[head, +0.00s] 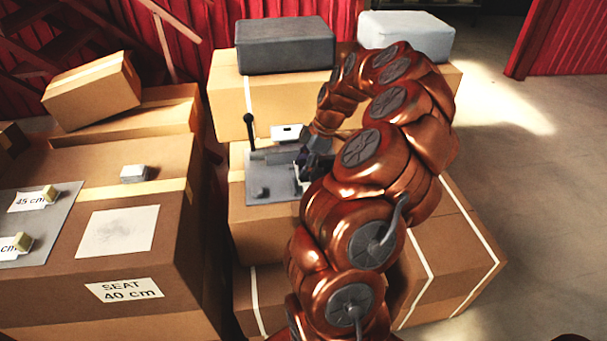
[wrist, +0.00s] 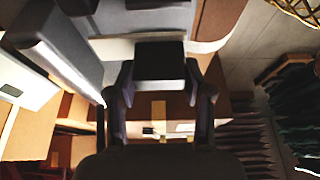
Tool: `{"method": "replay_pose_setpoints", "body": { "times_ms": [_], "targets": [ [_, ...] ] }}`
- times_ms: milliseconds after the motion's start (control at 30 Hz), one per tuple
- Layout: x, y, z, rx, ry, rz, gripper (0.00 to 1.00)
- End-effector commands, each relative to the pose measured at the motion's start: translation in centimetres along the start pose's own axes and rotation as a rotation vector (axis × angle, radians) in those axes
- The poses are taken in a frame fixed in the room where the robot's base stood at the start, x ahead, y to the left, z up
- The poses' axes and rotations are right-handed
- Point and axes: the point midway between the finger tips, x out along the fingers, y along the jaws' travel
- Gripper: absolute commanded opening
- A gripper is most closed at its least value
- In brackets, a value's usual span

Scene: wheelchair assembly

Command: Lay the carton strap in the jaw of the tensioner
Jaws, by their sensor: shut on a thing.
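The tensioner (head: 270,170) is a grey plate with grey metal parts and an upright black-knobbed lever, on a carton in the middle of the head view. My gripper (head: 312,160) is at its right side, partly hidden by my arm. In the wrist view my gripper (wrist: 160,82) has its two dark fingers around a dark block (wrist: 160,58); it is shut on it. I cannot tell whether this block belongs to the carton strap. Pale straps (head: 250,105) run around the cartons. The tensioner's jaw and any strap in it are hidden by my arm and gripper.
A dark grey case (head: 285,45) and a light grey case (head: 408,35) lie on the carton behind the tensioner. A large carton labelled SEAT 40 cm (head: 125,290) stands at left, with a grey board (head: 40,225) on it. Open floor (head: 530,200) lies at right.

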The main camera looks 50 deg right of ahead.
Motion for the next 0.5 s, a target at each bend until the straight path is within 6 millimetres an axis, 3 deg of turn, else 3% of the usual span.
{"method": "replay_pose_setpoints", "body": {
  "times_ms": [300,500],
  "targets": [
    [3.0,-0.1,1.2,0.0,0.002,-0.003,0.17],
    [3.2,0.0,1.3,0.0,0.001,0.0,0.17]
  ]
}}
